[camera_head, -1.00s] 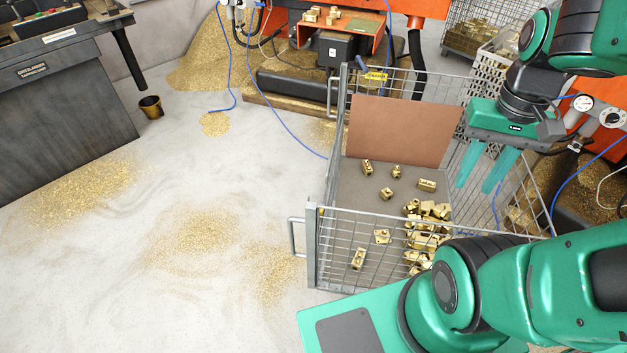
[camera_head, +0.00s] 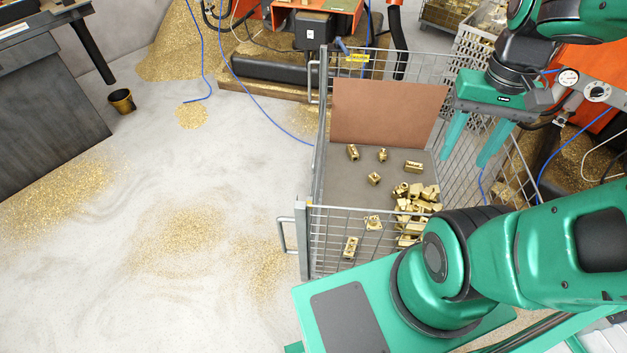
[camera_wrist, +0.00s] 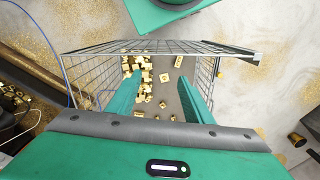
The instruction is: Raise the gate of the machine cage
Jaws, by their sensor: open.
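I cannot tell any raised or lowered gate of a machine cage for certain. A grey wire-mesh cage cart (camera_head: 312,241) with side handles and a brown back panel (camera_head: 388,113) stands in front of me, holding brass parts (camera_head: 412,205). My gripper (camera_head: 466,158) has two teal fingers spread apart, empty, pointing down at the right side of the cart. In the wrist view my gripper (camera_wrist: 160,78) is open, with the mesh cage (camera_wrist: 205,47) and the brass parts (camera_wrist: 145,72) beyond the fingers. Part of the cart is hidden behind my arm.
An orange machine (camera_head: 318,8) stands at the back, with blue hoses near it. A second machine with gauges (camera_head: 598,92) is at the right. A dark workbench (camera_head: 50,110) and a brass-coloured bucket (camera_head: 122,101) are at the left. Open floor with shavings lies left of the cart.

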